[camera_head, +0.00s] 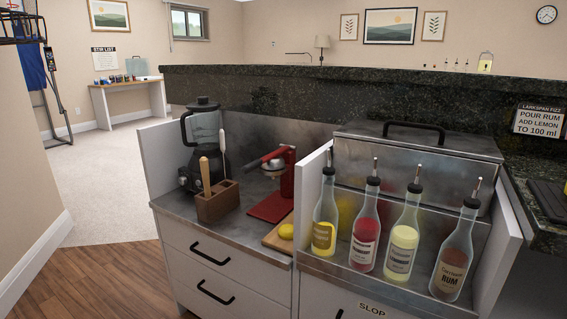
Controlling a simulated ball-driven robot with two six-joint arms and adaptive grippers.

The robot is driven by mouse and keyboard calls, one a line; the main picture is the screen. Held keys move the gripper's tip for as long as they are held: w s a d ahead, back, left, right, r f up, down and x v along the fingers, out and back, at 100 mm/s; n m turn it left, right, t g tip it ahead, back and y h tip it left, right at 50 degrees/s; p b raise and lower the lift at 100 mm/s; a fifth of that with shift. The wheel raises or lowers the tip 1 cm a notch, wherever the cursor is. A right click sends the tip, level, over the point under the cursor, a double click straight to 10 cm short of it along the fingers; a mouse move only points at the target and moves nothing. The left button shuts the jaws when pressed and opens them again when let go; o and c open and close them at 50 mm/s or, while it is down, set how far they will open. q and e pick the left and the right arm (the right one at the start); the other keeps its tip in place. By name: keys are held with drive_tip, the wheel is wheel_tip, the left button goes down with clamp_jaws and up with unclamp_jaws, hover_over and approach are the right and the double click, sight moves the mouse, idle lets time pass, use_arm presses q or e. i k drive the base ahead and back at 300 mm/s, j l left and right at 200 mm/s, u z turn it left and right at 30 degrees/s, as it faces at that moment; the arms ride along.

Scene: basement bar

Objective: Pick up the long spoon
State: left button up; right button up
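A brown wooden holder (218,203) stands on the grey counter at the left, in front of a blender. Two upright things stick up from it: a wooden stick (204,171) and a slim pale handle (224,146) on a thin stem. The pale one may be the long spoon; its lower end is hidden, so I cannot tell for sure. Neither of my grippers is in view.
The blender (203,132) stands behind the holder, and a red citrus press (282,185) stands to its right. A lemon (286,231) lies on a cutting board (276,240). Several bottles stand in a steel well at the right. White side panels (160,160) flank the counter.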

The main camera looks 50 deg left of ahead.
sight(221, 132)
drive_tip(key=u, duration=1.9)
